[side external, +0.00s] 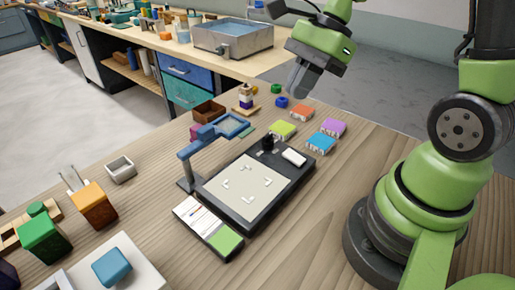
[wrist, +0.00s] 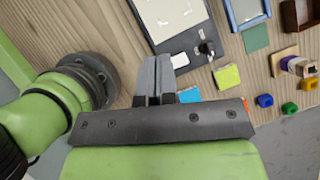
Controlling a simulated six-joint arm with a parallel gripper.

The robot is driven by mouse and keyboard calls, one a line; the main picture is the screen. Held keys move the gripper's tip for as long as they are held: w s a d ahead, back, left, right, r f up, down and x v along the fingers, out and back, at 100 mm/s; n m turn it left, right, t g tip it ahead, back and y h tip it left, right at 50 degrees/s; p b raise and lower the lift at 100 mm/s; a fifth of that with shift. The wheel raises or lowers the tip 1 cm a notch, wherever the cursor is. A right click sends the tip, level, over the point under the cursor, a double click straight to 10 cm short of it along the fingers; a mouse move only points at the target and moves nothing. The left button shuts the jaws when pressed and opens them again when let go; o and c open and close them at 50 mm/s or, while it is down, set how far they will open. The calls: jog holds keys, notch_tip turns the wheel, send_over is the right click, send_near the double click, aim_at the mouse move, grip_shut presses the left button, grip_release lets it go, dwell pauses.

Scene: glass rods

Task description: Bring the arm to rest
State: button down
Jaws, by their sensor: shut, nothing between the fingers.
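My gripper (side external: 297,80) is raised above the back right part of the wooden table (side external: 330,210), apart from everything on it. In the wrist view its two grey fingers (wrist: 155,76) lie together, with nothing held between them. My green arm bends up and over from its base at the right side of the table in the side view. No glass rod can be made out in either view.
A dark board with a pale plate (side external: 243,187) lies mid-table, a blue frame on a post (side external: 222,128) beside it. Colored blocks, including a purple one (side external: 333,127) and a cyan one (side external: 321,143), lie below my gripper.

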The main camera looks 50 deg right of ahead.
jog(key=s+a+r+n+t+h, duration=0.3)
jog(key=s+r+n, duration=0.6)
jog(key=n, duration=0.8)
jog(key=shift+s+a+r+t, duration=0.15)
jog(key=shift+a+r+t, duration=0.4)
jog(key=shift+t, duration=0.55)
